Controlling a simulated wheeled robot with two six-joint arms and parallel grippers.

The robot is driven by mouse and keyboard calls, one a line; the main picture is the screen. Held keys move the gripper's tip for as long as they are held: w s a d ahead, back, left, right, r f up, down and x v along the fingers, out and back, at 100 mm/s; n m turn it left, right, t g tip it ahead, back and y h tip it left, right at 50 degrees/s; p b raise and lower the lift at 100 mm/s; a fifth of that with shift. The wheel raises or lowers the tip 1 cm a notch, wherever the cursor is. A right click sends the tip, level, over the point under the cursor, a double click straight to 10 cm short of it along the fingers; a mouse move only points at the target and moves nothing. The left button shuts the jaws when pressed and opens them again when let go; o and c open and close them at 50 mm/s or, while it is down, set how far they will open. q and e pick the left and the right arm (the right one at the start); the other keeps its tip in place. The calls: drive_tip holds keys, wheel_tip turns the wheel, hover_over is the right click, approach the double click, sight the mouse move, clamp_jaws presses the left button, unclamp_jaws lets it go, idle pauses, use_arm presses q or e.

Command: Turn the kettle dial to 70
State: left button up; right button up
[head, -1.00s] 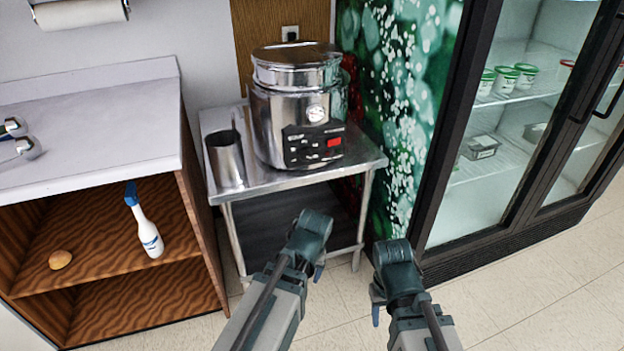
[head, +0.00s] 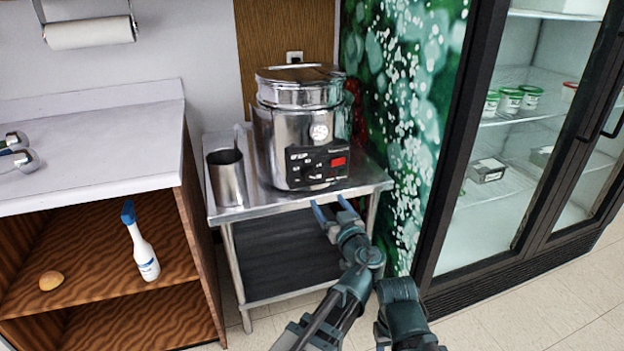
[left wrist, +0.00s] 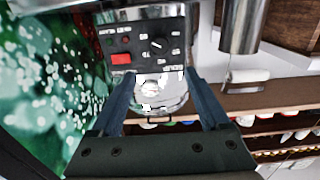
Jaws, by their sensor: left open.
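The kettle (head: 290,130) is a shiny steel pot with a black control panel on its front, standing on a steel table. The panel carries a small dark dial (head: 308,164) beside a red switch (head: 338,161). In the left wrist view the panel appears upside down; the dial (left wrist: 158,45) has a pale pointer mark and labels around it, too small to read surely. My left gripper (head: 332,206) is open and empty, in front of and below the panel, not touching it. Its fingers (left wrist: 160,78) frame the space below the dial in the wrist view. My right arm's fingers are not visible.
A steel cup (head: 227,180) stands left of the kettle on the steel table (head: 262,207). A wooden cabinet with a spray bottle (head: 142,245) is further left. A glass-door fridge (head: 440,200) is on the right. The table's lower shelf (head: 275,258) is bare.

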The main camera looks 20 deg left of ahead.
sight(310, 175)
use_arm(q)
drive_tip(key=x, duration=1.4)
drive_tip(key=shift+c, duration=0.2)
clamp_jaws()
